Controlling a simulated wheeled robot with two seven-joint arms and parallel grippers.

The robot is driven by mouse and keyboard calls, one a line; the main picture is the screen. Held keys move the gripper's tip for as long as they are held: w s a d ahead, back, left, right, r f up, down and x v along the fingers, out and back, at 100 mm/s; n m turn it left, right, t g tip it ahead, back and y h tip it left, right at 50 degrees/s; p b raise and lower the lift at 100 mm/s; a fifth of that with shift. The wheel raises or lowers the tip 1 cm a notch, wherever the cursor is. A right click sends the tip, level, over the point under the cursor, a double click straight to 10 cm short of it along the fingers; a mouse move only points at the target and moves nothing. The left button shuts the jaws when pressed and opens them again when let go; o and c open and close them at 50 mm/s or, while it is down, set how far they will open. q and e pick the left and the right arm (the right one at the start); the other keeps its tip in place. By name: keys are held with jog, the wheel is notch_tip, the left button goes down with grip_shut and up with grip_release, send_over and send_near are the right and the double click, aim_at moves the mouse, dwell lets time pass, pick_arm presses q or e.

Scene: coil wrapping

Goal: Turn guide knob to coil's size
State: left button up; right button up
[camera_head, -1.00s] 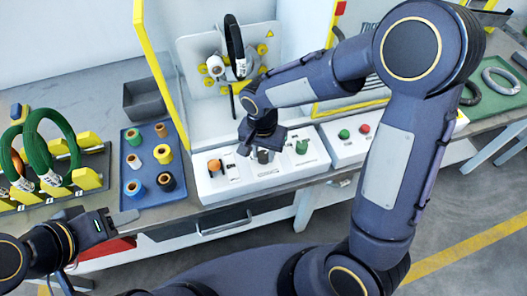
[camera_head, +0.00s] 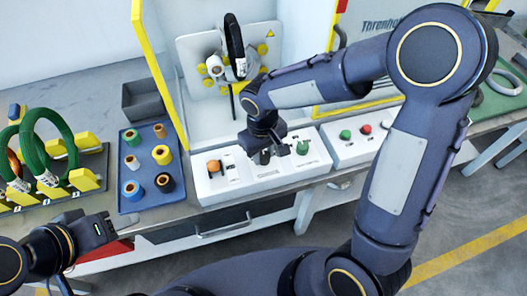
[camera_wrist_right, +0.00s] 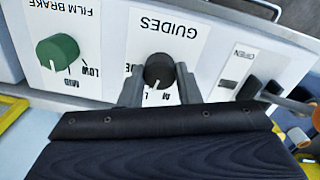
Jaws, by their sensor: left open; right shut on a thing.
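The guide knob (camera_wrist_right: 159,70) is black and round, under the printed label GUIDES in the right wrist view. My right gripper (camera_wrist_right: 158,92) is shut on it, one finger on each side. A white pointer mark shows at the knob's lower edge; the size letters around it are partly hidden by the fingers. In the head view the same dark knob (camera_head: 263,158) sits under my right gripper (camera_head: 267,150). A dark coil (camera_head: 234,45) with a white label hangs upright on the machine's back plate. My left gripper (camera_head: 122,222) is open and empty in front of the bench.
A green FILM BRAKE knob (camera_wrist_right: 57,52) sits beside the guide knob. An orange knob (camera_head: 213,166) is at the panel's left. A blue tray (camera_head: 131,190) holds several film rolls. Green coils (camera_head: 62,135) stand on a rack at left. Yellow guard frames flank the machine.

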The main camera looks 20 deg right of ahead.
aim_at(263, 156)
jog(key=n, duration=0.3)
jog(key=shift+r+n, duration=0.1)
jog(key=shift+n, duration=2.2)
jog(key=o, duration=1)
notch_tip(263, 156, up, 8)
jog(key=shift+f+p, duration=0.1)
jog(key=shift+p, duration=0.35)
jog(key=shift+s, duration=0.1)
